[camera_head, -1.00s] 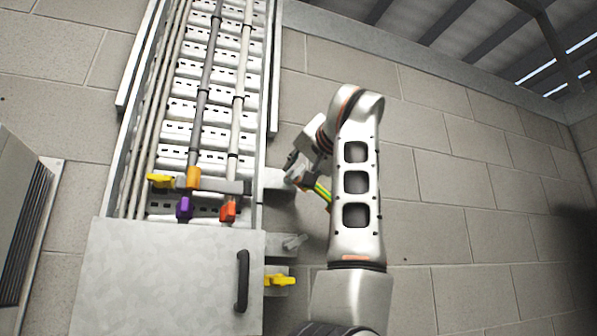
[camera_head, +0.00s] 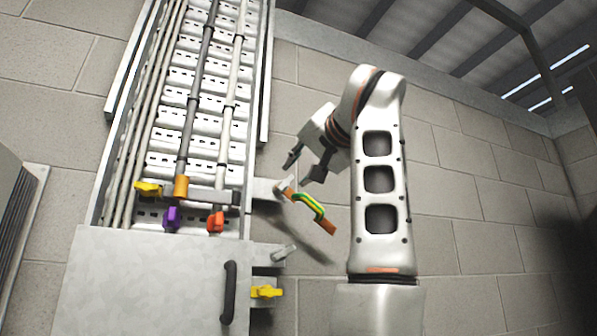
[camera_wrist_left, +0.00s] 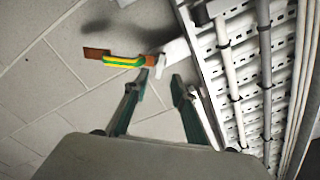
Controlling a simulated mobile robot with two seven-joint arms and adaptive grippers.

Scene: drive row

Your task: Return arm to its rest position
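My left gripper (camera_head: 303,167) is at the centre of the head view, its two dark fingers spread with nothing between them. In the left wrist view, the left gripper (camera_wrist_left: 160,88) also shows open and empty. A short green-and-yellow strap (camera_head: 308,203) with copper-coloured ends hangs slanted from a bracket (camera_head: 266,188) beside the cable tray. The fingers are just above the strap in the picture and look apart from it. The strap also shows in the left wrist view (camera_wrist_left: 122,62), beyond the fingertips. My right gripper is not in view.
The cable tray (camera_head: 190,140) runs up the block wall, with yellow, purple and red fittings low on it. A grey cabinet (camera_head: 150,290) with a dark handle (camera_head: 229,292) stands below. A yellow fitting (camera_head: 266,292) sits beside it. The wall right of my arm is clear.

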